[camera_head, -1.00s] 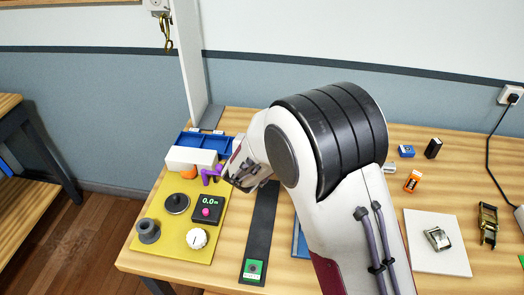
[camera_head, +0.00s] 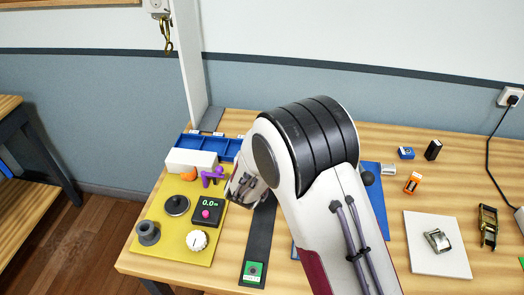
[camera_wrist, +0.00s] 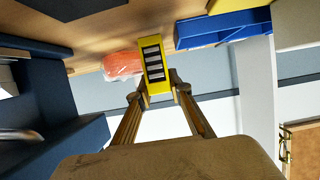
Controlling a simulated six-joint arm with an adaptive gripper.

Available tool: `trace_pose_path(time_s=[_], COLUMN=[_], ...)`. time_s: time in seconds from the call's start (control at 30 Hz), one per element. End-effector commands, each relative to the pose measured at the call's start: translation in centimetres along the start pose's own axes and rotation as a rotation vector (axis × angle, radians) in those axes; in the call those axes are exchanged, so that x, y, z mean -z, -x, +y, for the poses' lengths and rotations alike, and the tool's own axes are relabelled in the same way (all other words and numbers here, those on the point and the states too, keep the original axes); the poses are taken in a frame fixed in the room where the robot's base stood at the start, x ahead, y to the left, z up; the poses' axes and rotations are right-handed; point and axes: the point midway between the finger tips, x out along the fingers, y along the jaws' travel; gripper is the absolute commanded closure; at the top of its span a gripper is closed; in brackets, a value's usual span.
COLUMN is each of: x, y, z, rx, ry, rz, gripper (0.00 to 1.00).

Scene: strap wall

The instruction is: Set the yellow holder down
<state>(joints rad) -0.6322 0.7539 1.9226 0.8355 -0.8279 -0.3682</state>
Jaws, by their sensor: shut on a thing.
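The yellow holder (camera_wrist: 152,58) shows in the wrist view as a narrow yellow block with a black-and-white ladder pattern on its face. My gripper (camera_wrist: 160,94) is shut on it, with the holder between its two fingertips. In the head view my gripper (camera_head: 240,190) is low over the table, between the yellow board and the black strip. The holder cannot be made out there. I cannot tell whether the holder touches the surface below it.
The yellow board (camera_head: 172,240) with knobs and a display lies left of my gripper. A white box (camera_head: 190,160), a purple piece (camera_head: 212,177) and a blue tray (camera_head: 228,150) are behind it. A black strip (camera_head: 257,240) lies to the right. A white plate (camera_head: 450,262) lies farther right.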

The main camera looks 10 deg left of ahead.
Motion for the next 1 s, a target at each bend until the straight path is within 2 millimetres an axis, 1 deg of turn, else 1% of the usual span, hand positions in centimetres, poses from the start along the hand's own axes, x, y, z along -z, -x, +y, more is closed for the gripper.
trace_pose_path(time_s=[0.03, 0.2, 0.67, 0.7, 0.73, 0.77, 1.0], x=[-0.5, -1.3, -1.6, -1.6, -1.6, -1.6, -1.6], y=[-0.2, -0.5, -0.7, -0.7, -0.7, -0.7, -0.7], z=[0.0, 0.0, 0.0, 0.0, 0.0, 0.0, 0.0], rx=[0.0, 0.001, 0.001, 0.001, 0.001, 0.001, 0.001], ry=[0.002, 0.0, 0.0, 0.0, 0.0, 0.0, 0.0], rz=[-0.001, 0.001, 0.001, 0.0, 0.0, 0.0, 0.0], gripper=[1.0, 1.0, 1.0, 0.75, 0.67, 0.64, 0.64])
